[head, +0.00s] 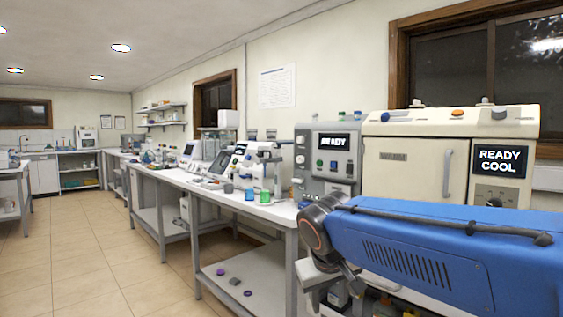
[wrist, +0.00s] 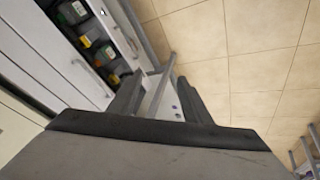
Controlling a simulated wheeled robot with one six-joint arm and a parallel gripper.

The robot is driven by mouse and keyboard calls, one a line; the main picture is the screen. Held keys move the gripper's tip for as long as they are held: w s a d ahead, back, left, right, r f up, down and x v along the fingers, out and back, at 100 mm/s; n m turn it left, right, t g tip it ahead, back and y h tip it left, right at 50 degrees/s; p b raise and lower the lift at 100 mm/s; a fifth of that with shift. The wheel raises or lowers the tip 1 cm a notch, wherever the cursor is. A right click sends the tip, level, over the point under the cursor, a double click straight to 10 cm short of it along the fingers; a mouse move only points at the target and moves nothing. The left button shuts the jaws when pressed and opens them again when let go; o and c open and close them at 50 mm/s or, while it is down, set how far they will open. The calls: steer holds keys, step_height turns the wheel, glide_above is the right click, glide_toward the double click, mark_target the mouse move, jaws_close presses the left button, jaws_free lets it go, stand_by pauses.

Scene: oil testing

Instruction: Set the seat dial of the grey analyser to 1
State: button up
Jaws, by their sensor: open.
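The grey analyser (head: 313,181) stands on the bench, right of centre in the head view, with a lit screen reading READY (head: 333,141). Small round controls show on its front, but they are too small for me to tell which is the seat dial or to read its setting. My gripper (wrist: 157,105) is open and empty in the wrist view, its two dark fingers apart above the floor and a low shelf. In the head view my blue arm crosses the lower right, in front of the bench, and the gripper hangs low, apart from the analyser.
A cream oven-like machine (head: 405,165) with a READY COOL screen (head: 500,161) stands right of the analyser. A green cup (head: 265,196) and a blue cup (head: 249,194) stand near the bench edge. The tiled floor (head: 110,255) at left is clear.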

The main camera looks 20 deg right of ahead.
steer(key=w+d+r+m+h, duration=0.1)
steer(key=w+d+r+h, duration=0.1)
steer(key=w+r, duration=0.55)
steer(key=w+d+r+m+h, duration=0.2)
steer(key=w+r, duration=0.2)
steer(key=w, duration=0.6)
steer(key=m+t+h, duration=0.1)
steer(key=m+h, duration=0.7)
steer(key=h, duration=0.2)
glide_toward(298, 159)
steer(key=x, duration=0.8)
steer(key=shift+d, duration=0.2)
steer(key=c, duration=1)
